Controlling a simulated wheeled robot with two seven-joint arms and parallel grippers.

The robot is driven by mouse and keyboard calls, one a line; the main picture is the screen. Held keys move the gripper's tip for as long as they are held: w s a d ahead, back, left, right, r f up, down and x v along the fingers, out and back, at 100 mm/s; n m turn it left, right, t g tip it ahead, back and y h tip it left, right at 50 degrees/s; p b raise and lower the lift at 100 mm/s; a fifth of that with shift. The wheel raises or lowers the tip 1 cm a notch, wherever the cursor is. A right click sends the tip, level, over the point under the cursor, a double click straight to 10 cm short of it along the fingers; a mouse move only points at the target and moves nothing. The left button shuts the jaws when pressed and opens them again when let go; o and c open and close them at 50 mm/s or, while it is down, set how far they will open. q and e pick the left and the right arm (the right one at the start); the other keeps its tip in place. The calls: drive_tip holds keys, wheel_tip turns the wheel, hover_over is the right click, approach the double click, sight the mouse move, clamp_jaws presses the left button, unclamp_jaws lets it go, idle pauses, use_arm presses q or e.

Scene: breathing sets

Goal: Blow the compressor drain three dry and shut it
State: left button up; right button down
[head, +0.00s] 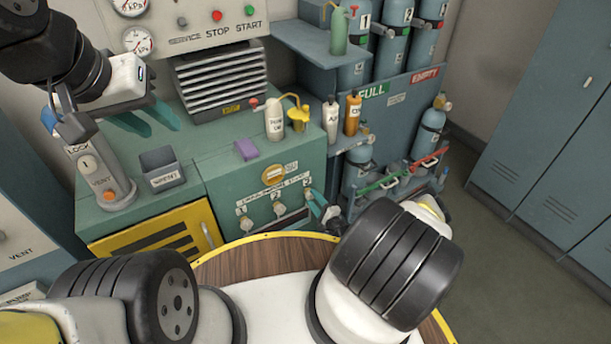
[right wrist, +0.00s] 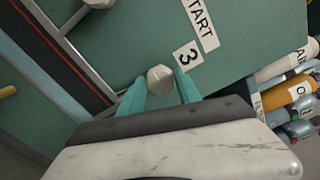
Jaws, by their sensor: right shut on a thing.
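The compressor cabinet (head: 225,185) is green, with a row of small drain knobs on its front: drain one (head: 246,225), drain two (head: 279,209) and, at the right end, drain three. Drain three is mostly hidden by my right gripper (head: 318,204) in the head view. In the right wrist view the drain three knob (right wrist: 160,80) is pale and faceted, beside a "3" label (right wrist: 187,56). My right gripper's teal fingers (right wrist: 160,92) are shut on this knob. My left gripper (head: 147,118) is open and empty above the cabinet top, at the left. No water shows at the drain.
Gas cylinders (head: 392,50) stand in a rack behind right.

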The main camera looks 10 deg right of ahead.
drive_tip(key=n, duration=0.6)
drive_tip(key=shift+f, duration=0.15)
drive_tip(key=n, duration=0.6)
drive_tip(key=shift+d+f+n, duration=0.1)
drive_tip(key=shift+n, duration=0.2)
drive_tip(key=c, duration=0.8)
unclamp_jaws()
drive_tip(key=shift+c, duration=0.2)
drive_tip(key=shift+s, duration=0.15)
drive_tip(key=v, duration=0.7)
drive_tip(key=shift+s, duration=0.25)
drive_tip(key=shift+d, duration=0.1)
